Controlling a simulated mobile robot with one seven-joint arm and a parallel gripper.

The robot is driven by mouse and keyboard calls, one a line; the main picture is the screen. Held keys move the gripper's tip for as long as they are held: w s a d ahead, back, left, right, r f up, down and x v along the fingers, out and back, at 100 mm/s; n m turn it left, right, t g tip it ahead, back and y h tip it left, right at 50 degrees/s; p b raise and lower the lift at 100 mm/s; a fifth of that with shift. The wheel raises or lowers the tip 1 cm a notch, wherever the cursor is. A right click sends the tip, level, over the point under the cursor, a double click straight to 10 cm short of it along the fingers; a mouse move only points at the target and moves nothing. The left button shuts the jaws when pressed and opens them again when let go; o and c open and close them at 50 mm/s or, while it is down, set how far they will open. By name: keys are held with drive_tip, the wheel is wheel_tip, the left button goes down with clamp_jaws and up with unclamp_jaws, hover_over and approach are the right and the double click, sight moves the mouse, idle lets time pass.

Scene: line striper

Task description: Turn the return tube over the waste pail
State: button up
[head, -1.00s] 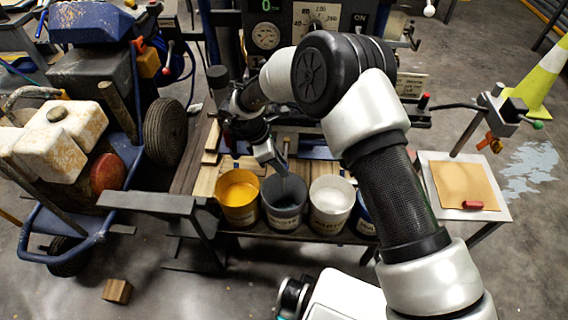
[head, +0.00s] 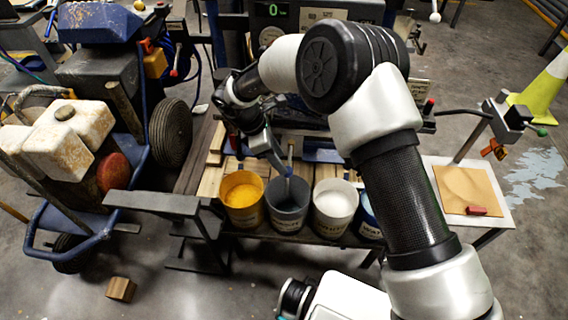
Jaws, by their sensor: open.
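A thin grey tube (head: 290,152), which looks like the return tube, hangs upright above a dark grey pail (head: 287,222). Its lower end is over or inside the pail's mouth. The pail has a pale label too small to read surely. My gripper (head: 281,168) points down at the left of the tube, just above the back of the grey pail. It is open. I cannot tell whether its fingers touch the tube or stand around it.
A yellow-paint pail (head: 242,215) stands left of the grey pail and a white-paint pail (head: 333,222) right of it; a blue pail (head: 368,229) is partly behind my arm. A wheeled striper cart (head: 100,75) stands at left. A board (head: 466,188) lies at right.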

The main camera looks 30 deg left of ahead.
drive_tip(key=p+v, duration=0.1)
drive_tip(key=v, duration=1.1)
drive_tip(key=shift+p, duration=0.35)
